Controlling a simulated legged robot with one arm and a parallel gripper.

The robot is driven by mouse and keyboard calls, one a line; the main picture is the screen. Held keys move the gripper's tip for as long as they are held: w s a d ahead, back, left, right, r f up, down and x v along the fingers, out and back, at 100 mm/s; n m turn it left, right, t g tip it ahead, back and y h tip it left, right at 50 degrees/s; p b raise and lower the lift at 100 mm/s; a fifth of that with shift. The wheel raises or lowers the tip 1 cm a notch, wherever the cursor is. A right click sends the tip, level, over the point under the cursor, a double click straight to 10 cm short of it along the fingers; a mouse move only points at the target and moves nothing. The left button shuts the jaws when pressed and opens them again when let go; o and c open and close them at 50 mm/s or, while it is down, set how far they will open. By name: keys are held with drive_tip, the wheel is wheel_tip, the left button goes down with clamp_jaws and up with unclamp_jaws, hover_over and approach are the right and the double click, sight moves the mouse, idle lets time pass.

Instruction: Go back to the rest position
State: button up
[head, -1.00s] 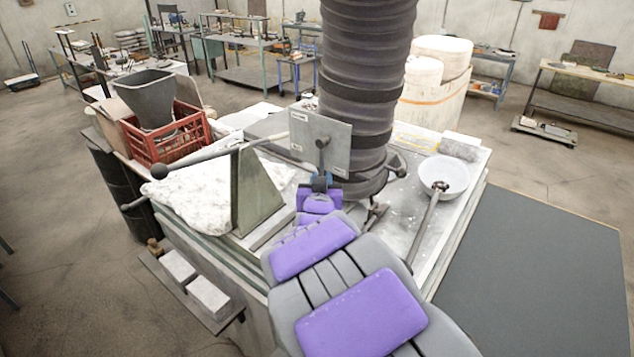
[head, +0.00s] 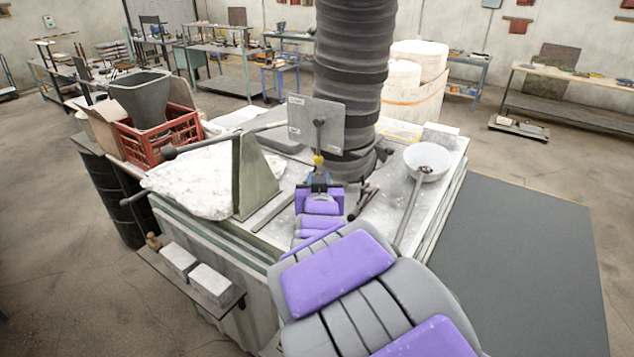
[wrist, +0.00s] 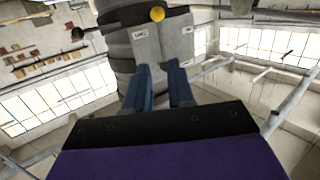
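My gripper (head: 319,180) is at the end of my grey and purple arm, over the worktop in front of the upright grey plate (head: 316,117). In the wrist view its two blue fingers (wrist: 160,72) stand apart with nothing between them, so it is open. A yellow knob (head: 318,160) is just beyond the fingertips; it also shows in the wrist view (wrist: 157,14), apart from them. A ladle with a pale bowl (head: 428,157) rests at the worktop's right, its long handle (head: 408,213) slanting towards me.
A thick dark ribbed column (head: 352,70) rises behind the plate. A green-grey angled bracket (head: 254,175) stands left of my gripper, with a long lever (head: 215,142) beside it. A red crate (head: 150,143) holds a dark hopper.

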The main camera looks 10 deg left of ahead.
drive_tip(key=shift+f, duration=0.1)
drive_tip(key=s+d+f+m+g+h+b, duration=0.1)
drive_tip(key=s+d+f+g+h+b, duration=0.1)
drive_tip(key=s+d+f+g+b, duration=1)
drive_tip(key=s+d+f+g, duration=0.2)
drive_tip(key=s+d+f, duration=0.2)
drive_tip(key=s, duration=0.6)
drive_tip(key=s+d+f+g+b, duration=0.1)
drive_tip(key=s+d+f, duration=0.3)
drive_tip(key=s, duration=0.7)
drive_tip(key=s+d+f+m+g, duration=0.1)
drive_tip(key=s+d+f+g, duration=0.2)
drive_tip(key=s, duration=0.7)
drive_tip(key=shift+s+d+f+h, duration=0.25)
drive_tip(key=shift+d+f+h, duration=0.15)
drive_tip(key=shift+d+f, duration=0.55)
